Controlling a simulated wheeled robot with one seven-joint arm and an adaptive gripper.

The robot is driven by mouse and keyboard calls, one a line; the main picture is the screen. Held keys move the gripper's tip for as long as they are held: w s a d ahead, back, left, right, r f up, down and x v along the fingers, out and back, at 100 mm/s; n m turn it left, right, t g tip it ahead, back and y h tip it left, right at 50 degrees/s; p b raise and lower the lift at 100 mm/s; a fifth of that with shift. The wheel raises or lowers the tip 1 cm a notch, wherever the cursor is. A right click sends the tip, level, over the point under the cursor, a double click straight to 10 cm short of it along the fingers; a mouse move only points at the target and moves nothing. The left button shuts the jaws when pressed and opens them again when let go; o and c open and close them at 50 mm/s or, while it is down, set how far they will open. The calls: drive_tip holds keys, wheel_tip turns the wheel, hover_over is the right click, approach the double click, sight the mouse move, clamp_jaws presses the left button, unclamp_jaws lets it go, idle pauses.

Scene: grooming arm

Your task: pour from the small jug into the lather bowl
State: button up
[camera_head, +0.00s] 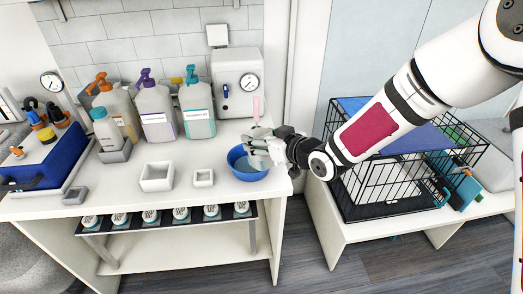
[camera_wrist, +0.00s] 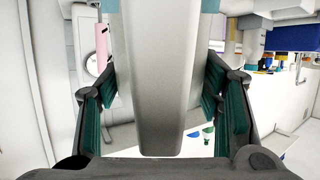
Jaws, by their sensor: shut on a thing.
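The blue lather bowl (camera_head: 235,166) stands on the white counter near its right end. My gripper (camera_head: 272,148) is at the bowl's upper right in the head view. It is shut on a pale grey thing (camera_head: 257,150), taken to be the small jug, which overlaps the bowl in that view. In the wrist view the grey jug (camera_wrist: 160,80) fills the middle between the teal-padded fingers of my gripper (camera_wrist: 160,110). The jug's mouth and contents are hidden, and I cannot tell how far it tilts. Any liquid stream is not visible.
Pump bottles (camera_head: 156,110) and a grey box with a dial (camera_head: 238,85) stand behind. A pink object (camera_head: 256,110) stands just behind my gripper. Two white square containers (camera_head: 157,176) sit left of the bowl. A wire cage (camera_head: 375,180) is at right. The counter front is clear.

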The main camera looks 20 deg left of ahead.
drive_tip(key=shift+r, duration=0.1)
drive_tip(key=shift+h+p, duration=0.4)
drive_tip(key=shift+h, duration=0.1)
idle(0.6)
drive_tip(key=shift+a+r+g+h, duration=0.1)
drive_tip(key=shift+r+g+h, duration=0.05)
drive_tip(key=shift+g+h, duration=0.2)
idle(0.7)
drive_tip(key=shift+g+h+p, duration=0.35)
drive_tip(key=shift+g+h, duration=0.1)
drive_tip(key=shift+h, duration=0.1)
drive_tip(key=shift+w+a, duration=0.1)
idle(0.4)
